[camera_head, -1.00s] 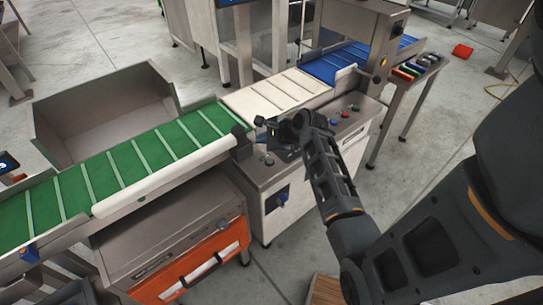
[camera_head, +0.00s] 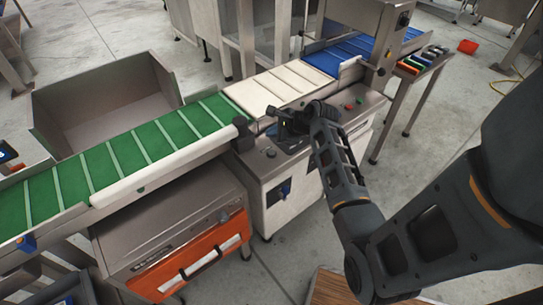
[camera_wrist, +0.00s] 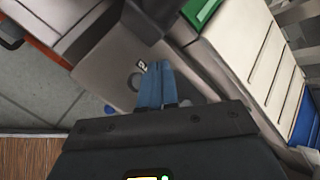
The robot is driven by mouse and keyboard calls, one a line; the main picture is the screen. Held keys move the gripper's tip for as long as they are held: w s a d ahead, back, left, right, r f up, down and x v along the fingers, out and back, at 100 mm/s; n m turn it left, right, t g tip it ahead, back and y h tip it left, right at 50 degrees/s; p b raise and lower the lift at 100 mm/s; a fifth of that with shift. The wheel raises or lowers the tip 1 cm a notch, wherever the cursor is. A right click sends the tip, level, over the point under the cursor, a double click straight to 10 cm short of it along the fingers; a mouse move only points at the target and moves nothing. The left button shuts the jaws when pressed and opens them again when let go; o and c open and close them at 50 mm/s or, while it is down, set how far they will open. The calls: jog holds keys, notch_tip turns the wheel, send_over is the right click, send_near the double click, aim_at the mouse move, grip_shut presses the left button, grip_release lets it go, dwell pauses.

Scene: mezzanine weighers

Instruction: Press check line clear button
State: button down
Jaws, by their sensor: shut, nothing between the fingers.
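My gripper (camera_head: 284,130) is over the left part of the steel control panel (camera_head: 252,164), below the white belt. In the wrist view its blue fingers (camera_wrist: 158,68) are together and empty, pointing at the panel. A round dark button or knob (camera_wrist: 135,81) with a small label lies just left of the fingertips; it also shows on the panel in the head view (camera_head: 270,153). Contact cannot be told. Two small reddish buttons (camera_head: 348,106) show right of my gripper. My gripper and arm hide the panel's middle.
A green belt (camera_head: 122,150), a white belt (camera_head: 262,92) and a blue belt (camera_head: 335,58) run in line behind the panel. An orange-fronted drawer (camera_head: 205,262) is left of the cabinet. A side stand with coloured items (camera_head: 425,60) is at right.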

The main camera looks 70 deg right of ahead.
aim_at(273, 154)
notch_tip(273, 154, down, 4)
jog(key=b, duration=0.3)
jog(key=shift+f+b, duration=0.35)
jog(key=shift+f, duration=0.55)
jog(key=shift+f, duration=0.15)
dwell(1.1)
jog(key=shift+f, duration=0.25)
jog(key=shift+f, duration=0.45)
dwell(0.6)
jog(key=shift+r, duration=0.1)
jog(key=shift+r+p, duration=0.8)
jog(key=shift+p, duration=0.25)
jog(key=shift+r, duration=0.1)
